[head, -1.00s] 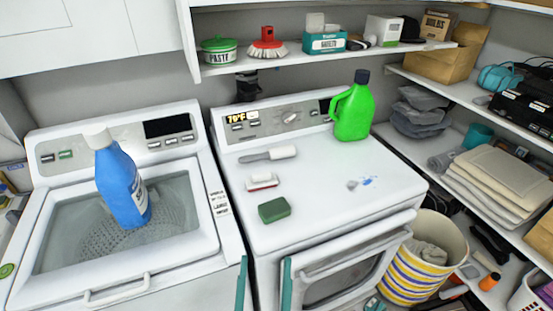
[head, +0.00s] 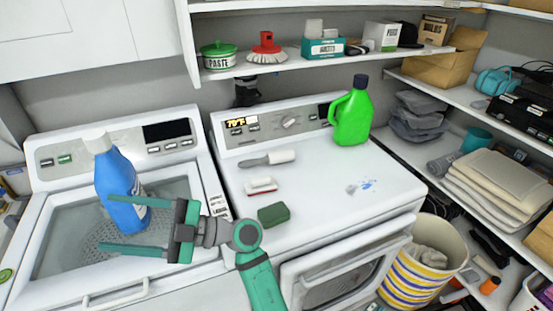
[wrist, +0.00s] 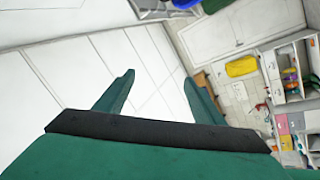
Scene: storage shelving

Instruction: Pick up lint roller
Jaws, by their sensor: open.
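The lint roller (head: 282,157) has a white roll and a grey handle. It lies on the white top of the right machine, near its control panel, with the handle pointing left. My gripper (head: 106,224) is green and open, with nothing between its fingers. It is over the left washer, pointing left, in front of the blue bottle, and well to the left of and nearer than the lint roller. In the wrist view the open fingers (wrist: 158,88) show with cabinets and a distant room beyond; the lint roller is not in that view.
A white-and-red brush (head: 261,187) and a green sponge (head: 273,214) lie in front of the lint roller. A green jug (head: 351,115) stands behind right. A blue bottle (head: 118,185) stands on the left washer (head: 205,243). A shelf (head: 290,65) overhangs the back.

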